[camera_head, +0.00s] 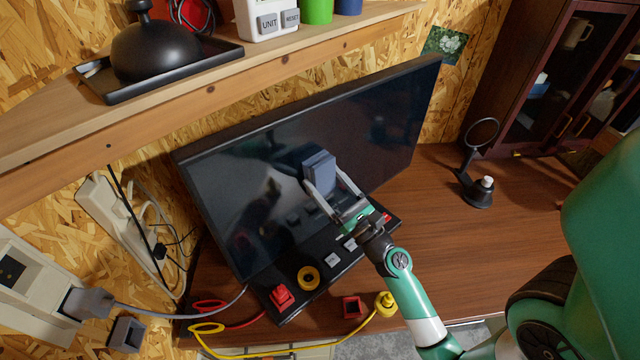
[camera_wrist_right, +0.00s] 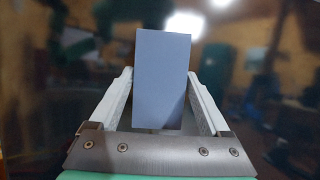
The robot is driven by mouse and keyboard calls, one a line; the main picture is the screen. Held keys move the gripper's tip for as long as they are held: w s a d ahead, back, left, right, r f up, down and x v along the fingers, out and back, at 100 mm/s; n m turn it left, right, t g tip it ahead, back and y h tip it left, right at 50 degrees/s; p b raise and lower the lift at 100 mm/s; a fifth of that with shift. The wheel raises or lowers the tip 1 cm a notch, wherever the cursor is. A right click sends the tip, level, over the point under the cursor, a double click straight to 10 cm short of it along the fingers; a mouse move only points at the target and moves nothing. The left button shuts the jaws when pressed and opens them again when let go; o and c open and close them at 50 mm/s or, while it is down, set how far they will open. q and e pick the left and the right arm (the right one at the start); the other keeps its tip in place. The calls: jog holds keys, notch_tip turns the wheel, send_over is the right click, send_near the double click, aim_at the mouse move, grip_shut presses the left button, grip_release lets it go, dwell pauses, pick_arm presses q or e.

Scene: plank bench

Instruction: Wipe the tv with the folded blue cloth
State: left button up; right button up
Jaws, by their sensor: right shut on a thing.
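The tv (camera_head: 388,121) stands tilted on the wooden bench, its dark glossy screen facing me. My right gripper (camera_head: 325,190) is in front of the middle of the screen, shut on the folded blue cloth (camera_head: 319,171). The cloth is a small blue-grey block held upright between the fingertips. In the right wrist view the cloth (camera_wrist_right: 163,80) stands between the two pale fingers, with the reflecting screen (camera_wrist_right: 75,65) behind it. The cloth is at or very near the screen; I cannot tell if it touches. My left gripper is not in view.
A black panel (camera_head: 318,262) with a red button (camera_head: 281,297) and a yellow ring (camera_head: 308,278) lies below the screen. A shelf (camera_head: 190,85) overhangs the upper left. A small round mirror (camera_head: 481,134) stands at right. The bench between (camera_head: 450,230) is clear.

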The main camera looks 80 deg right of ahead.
jog(key=shift+d, duration=0.1)
jog(key=s+d, duration=0.2)
jog(key=d, duration=0.1)
jog(key=shift+s, duration=0.15)
jog(key=shift+w+a, duration=1.15)
jog(key=shift+a, duration=0.5)
jog(key=shift+w+a, duration=1.2)
jog(key=shift+a, duration=0.4)
jog(key=shift+w+a, duration=1.15)
jog(key=shift+a, duration=0.5)
send_near(285, 185)
notch_tip(285, 185, up, 2)
jog(key=shift+s+a+r+b, duration=0.1)
jog(key=shift+r+b, duration=0.15)
jog(key=shift+b, duration=0.15)
